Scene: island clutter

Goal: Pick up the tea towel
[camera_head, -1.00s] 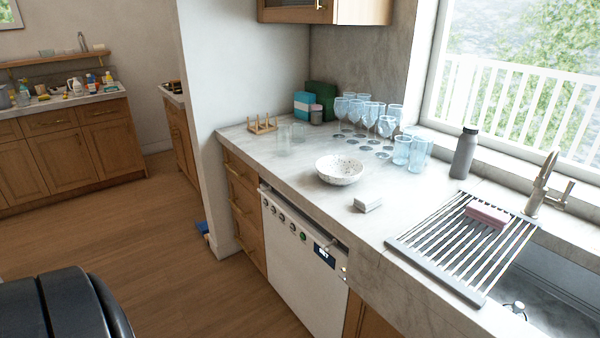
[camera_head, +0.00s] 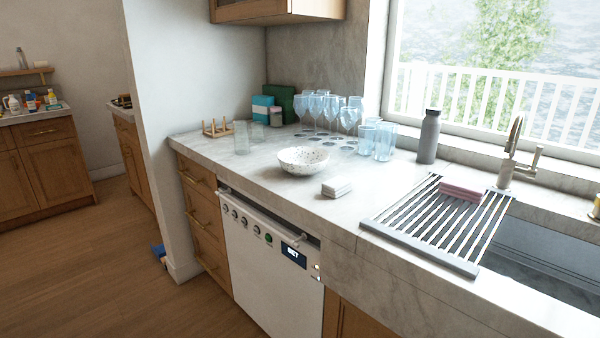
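A pink folded cloth-like bundle (camera_head: 461,191) lies on the roll-up drying rack (camera_head: 411,241) at the right, beside the sink. A small pale grey-white folded stack (camera_head: 337,188) lies on the marble counter (camera_head: 262,187), left of the rack. Either could be the tea towel; I cannot tell which from this view. Neither of my grippers shows in the head view.
A speckled bowl (camera_head: 303,159) stands left of the pale stack, with several glasses (camera_head: 349,117) behind it. A grey bottle (camera_head: 428,137) and a tap (camera_head: 513,155) stand at the back right. The sink (camera_head: 540,255) is open, and a white dishwasher (camera_head: 268,270) sits below the counter.

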